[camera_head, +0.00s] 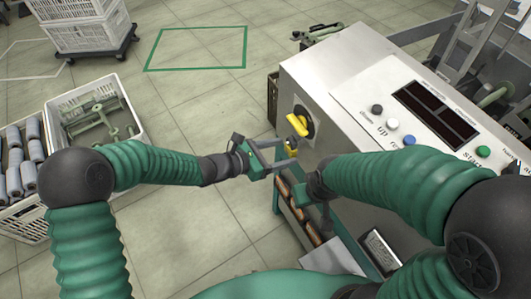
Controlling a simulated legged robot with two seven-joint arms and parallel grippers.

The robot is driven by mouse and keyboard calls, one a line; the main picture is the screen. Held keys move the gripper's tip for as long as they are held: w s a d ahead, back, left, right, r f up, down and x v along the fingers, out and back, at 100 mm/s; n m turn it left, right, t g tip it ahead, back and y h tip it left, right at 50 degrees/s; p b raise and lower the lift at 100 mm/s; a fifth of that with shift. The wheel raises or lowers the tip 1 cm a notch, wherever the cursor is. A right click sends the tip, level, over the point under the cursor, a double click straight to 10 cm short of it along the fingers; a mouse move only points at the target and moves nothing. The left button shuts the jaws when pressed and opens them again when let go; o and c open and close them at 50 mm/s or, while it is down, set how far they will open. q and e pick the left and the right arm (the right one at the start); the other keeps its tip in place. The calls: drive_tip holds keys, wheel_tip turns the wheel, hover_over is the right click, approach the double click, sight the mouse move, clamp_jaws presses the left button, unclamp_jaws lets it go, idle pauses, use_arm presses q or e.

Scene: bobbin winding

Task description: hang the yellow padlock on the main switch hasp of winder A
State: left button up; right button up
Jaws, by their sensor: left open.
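The main switch (299,123) is a yellow handle on a dark round plate, on the left side face of the grey winder cabinet. A small yellow piece, which looks like the padlock (292,144), is just below the handle, at the fingertips of my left gripper (281,156). That gripper is open, its jaws pointing at the cabinet face. Whether the padlock's shackle passes through the hasp cannot be seen; the hasp is too small to make out. My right gripper (324,214) is low beside the cabinet, its fingers mostly hidden by my arm.
The cabinet's top panel (390,105) has buttons and a dark display. A green rack (290,205) with several spools stands below the switch. A crate of green parts (130,100) and a crate of grey bobbins (30,215) are at left. The middle floor is clear.

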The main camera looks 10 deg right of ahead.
use_arm(q)
drive_tip(key=p+v, duration=0.2)
drive_tip(key=v, duration=1.4)
drive_tip(key=shift+p, duration=0.3)
